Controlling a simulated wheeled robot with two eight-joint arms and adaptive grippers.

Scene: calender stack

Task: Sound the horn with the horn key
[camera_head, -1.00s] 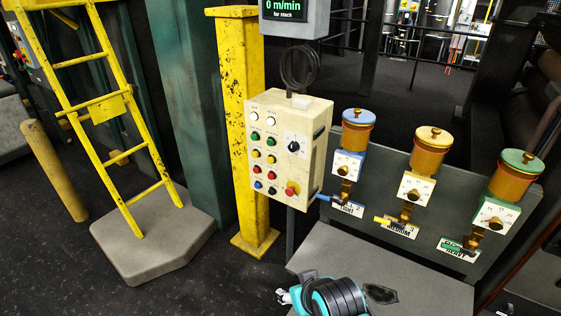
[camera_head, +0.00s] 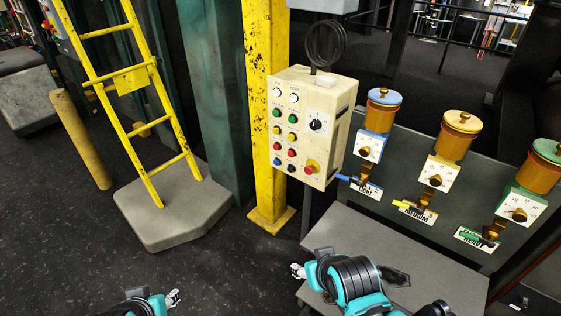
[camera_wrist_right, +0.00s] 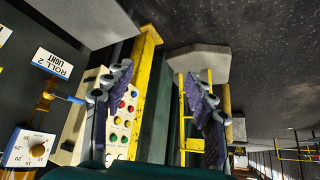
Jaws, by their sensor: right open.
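The cream control box (camera_head: 312,125) stands beside the yellow post, its face carrying rows of white, green, yellow, red, blue and black buttons, a black selector knob (camera_head: 316,125) and a red mushroom button (camera_head: 310,169). Its labels are too small to read, so I cannot tell which is the horn key. My right gripper (camera_head: 298,271) is below the box, apart from it. In the right wrist view my gripper (camera_wrist_right: 162,90) is open and empty, with the box's buttons (camera_wrist_right: 125,120) partly behind one finger. My left gripper (camera_head: 173,298) is low at left; its jaws are too small to judge.
Three oil cups with dials, such as the blue one (camera_head: 382,110), stand right of the box on a grey panel. A grey ledge (camera_head: 360,240) lies below. A yellow ladder (camera_head: 130,90) on a grey plinth (camera_head: 165,215) stands left. The dark floor between is open.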

